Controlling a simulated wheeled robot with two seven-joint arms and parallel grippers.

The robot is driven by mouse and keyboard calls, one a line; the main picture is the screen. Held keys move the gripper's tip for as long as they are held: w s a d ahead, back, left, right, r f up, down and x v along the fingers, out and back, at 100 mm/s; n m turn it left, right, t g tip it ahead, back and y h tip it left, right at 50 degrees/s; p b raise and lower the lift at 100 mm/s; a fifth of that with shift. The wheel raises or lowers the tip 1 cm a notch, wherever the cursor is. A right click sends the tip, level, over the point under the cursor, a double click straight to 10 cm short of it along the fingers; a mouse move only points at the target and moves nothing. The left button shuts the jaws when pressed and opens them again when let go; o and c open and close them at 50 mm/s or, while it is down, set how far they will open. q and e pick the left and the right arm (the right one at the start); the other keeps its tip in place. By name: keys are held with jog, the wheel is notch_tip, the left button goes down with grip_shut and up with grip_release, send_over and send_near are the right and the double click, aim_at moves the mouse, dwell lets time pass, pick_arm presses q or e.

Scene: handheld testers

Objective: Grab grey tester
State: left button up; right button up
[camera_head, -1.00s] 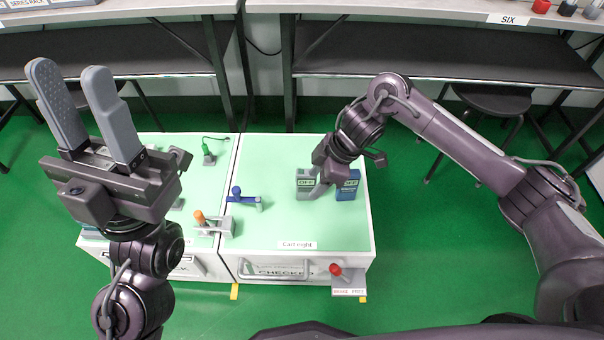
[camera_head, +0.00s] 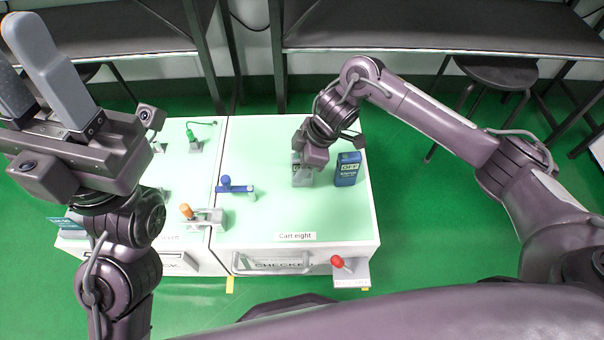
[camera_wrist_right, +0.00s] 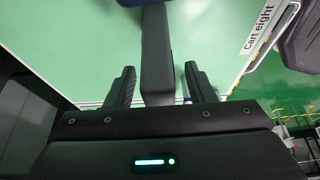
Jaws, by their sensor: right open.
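The grey tester (camera_head: 302,180) stands on the pale green top of the right-hand cart, its upper part hidden by my right gripper (camera_head: 309,160). In the right wrist view the open fingers (camera_wrist_right: 161,80) are on either side of the dark grey tester (camera_wrist_right: 156,50), with gaps visible on both sides. The blue tester (camera_head: 347,172) stands just to the right of the grey one. Part of a blue thing shows at the top edge of the wrist view. My left gripper (camera_head: 22,75) is raised at the far left, fingers apart and empty, partly cut off by the frame.
Tables (camera_head: 430,35) and a stool (camera_head: 497,75) stand behind. The cart top around the testers is clear.

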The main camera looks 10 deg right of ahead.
jog(key=shift+f, duration=0.2)
jog(key=c, duration=1)
grip_shut()
jog(key=shift+r, duration=0.1)
